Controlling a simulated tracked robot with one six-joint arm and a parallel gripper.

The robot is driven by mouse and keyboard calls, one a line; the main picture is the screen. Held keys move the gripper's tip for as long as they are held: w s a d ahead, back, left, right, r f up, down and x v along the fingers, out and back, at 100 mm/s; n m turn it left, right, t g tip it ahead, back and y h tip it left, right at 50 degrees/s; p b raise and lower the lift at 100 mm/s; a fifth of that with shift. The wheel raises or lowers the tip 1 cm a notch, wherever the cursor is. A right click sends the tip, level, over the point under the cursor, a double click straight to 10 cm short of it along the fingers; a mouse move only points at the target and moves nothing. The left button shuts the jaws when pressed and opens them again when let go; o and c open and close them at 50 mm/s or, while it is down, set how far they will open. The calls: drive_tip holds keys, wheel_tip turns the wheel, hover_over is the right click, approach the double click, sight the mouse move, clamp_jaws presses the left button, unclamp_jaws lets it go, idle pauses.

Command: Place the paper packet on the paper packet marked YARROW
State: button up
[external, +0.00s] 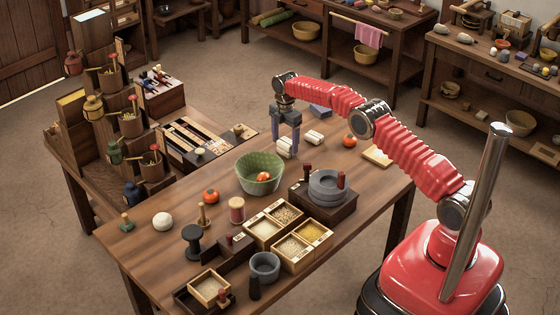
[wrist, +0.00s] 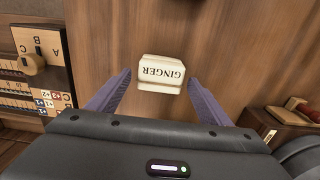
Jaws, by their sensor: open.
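My gripper (external: 286,146) points down over the far part of the table, its two fingers apart. In the wrist view a cream paper packet marked GINGER (wrist: 160,73) lies on the wood between the open fingertips, its print upside down. In the external view a pale packet (external: 285,152) shows at the fingertips, partly hidden by them. I cannot read labels in the external view, so no YARROW mark is legible.
A green bowl (external: 260,173) with a red fruit stands nearer on the table. A stone quern (external: 327,187) stands on a dark block. A red-orange fruit (external: 349,141) lies right of the packets. A board with letters (wrist: 40,45) stands at the wrist view's left.

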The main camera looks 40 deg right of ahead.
sight(285, 142)
drive_tip(key=shift+r, duration=0.1)
drive_tip(key=shift+r, duration=3.8)
